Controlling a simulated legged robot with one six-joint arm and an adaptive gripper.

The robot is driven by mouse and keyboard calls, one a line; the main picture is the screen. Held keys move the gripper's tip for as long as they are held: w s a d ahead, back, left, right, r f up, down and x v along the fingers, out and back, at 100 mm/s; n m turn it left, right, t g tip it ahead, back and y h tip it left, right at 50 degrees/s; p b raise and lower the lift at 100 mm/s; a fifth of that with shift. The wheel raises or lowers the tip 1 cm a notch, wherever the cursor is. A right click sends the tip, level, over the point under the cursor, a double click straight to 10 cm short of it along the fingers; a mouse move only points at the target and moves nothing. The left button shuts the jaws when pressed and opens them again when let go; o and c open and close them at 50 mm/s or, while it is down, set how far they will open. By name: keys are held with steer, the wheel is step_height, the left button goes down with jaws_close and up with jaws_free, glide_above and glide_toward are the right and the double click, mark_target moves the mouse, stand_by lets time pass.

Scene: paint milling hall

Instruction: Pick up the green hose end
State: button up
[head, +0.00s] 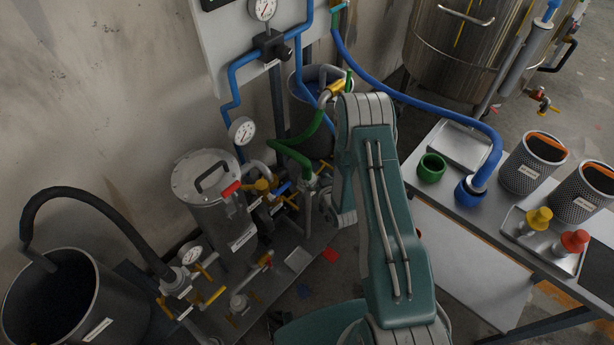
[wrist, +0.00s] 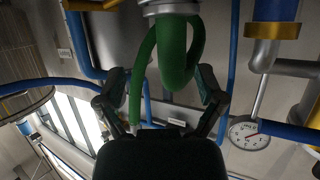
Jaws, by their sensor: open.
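The green hose (head: 291,154) bends across the pump rig in the head view, close to my arm. One part runs up to a grey pipe with a yellow collar, and another down to the fittings. In the wrist view the green hose (wrist: 174,55) fills the upper middle, forming a loop beside a grey metal fitting. My gripper (wrist: 160,76) has its two dark fingers spread, one on each side of the hose. I cannot tell whether either finger touches it. In the head view my arm hides most of the gripper.
A steel vessel (head: 211,190), yellow-handled valves and a gauge (head: 242,130) crowd the rig; the gauge near my right finger (wrist: 249,133) shows in the wrist view. A blue hose (head: 425,101) arches to the right table, where a green ring (head: 432,168) stands.

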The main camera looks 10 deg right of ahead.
mark_target(308, 174)
steer(key=w, duration=0.1)
steer(key=w+a+f, duration=0.1)
steer(key=w, duration=0.1)
steer(key=w+a, duration=0.1)
steer(key=shift+w+a+f, duration=0.2)
steer(key=shift+w+a, duration=0.05)
steer(key=shift+w, duration=0.1)
steer(key=shift+w+d+f, duration=0.15)
steer(key=shift+w+f, duration=0.05)
steer(key=shift+w, duration=0.3)
steer(key=shift+r, duration=0.1)
jaws_close()
